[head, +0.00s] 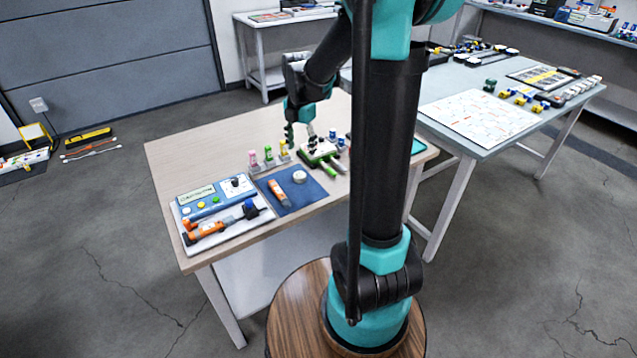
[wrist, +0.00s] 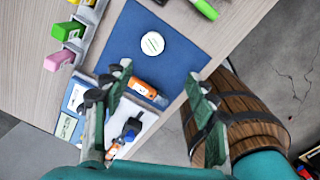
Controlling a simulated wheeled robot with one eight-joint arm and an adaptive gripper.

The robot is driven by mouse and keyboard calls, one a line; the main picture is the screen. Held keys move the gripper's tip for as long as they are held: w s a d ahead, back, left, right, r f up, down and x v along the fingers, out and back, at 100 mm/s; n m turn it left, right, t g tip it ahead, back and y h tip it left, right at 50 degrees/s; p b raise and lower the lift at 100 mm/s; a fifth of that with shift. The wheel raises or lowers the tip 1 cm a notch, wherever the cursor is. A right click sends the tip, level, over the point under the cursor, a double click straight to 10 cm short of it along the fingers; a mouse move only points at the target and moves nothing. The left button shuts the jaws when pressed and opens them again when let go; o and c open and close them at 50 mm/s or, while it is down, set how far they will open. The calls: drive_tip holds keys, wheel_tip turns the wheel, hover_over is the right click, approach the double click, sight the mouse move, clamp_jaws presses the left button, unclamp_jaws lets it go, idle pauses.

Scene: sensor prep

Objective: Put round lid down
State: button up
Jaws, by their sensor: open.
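The round lid (head: 299,177), a small white disc, lies flat on the blue mat (head: 311,194). In the wrist view the lid (wrist: 152,43) sits on the mat (wrist: 150,19), beyond my fingertips and apart from them. My gripper (head: 301,133) is above the table behind the mat in the head view. In the wrist view my gripper (wrist: 158,79) is open with its two fingers spread wide and nothing between the tips.
An orange tube (head: 278,192) lies on the mat left of the lid. A tray of tools (head: 243,222) stands to the left. My column hides the table's right part.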

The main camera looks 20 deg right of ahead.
drive_tip(key=s+d+f+m+t, duration=0.1)
drive_tip(key=s+f+m+t, duration=0.1)
drive_tip(key=s+m, duration=0.8)
drive_tip(key=s+d+f+m+t, duration=0.1)
drive_tip(key=s+f+m, duration=0.3)
drive_tip(key=s+m, duration=0.6)
drive_tip(key=d+m, duration=0.1)
drive_tip(key=m, duration=0.5)
drive_tip(key=shift+d+f+t, duration=0.2)
drive_tip(key=shift+t, duration=0.2)
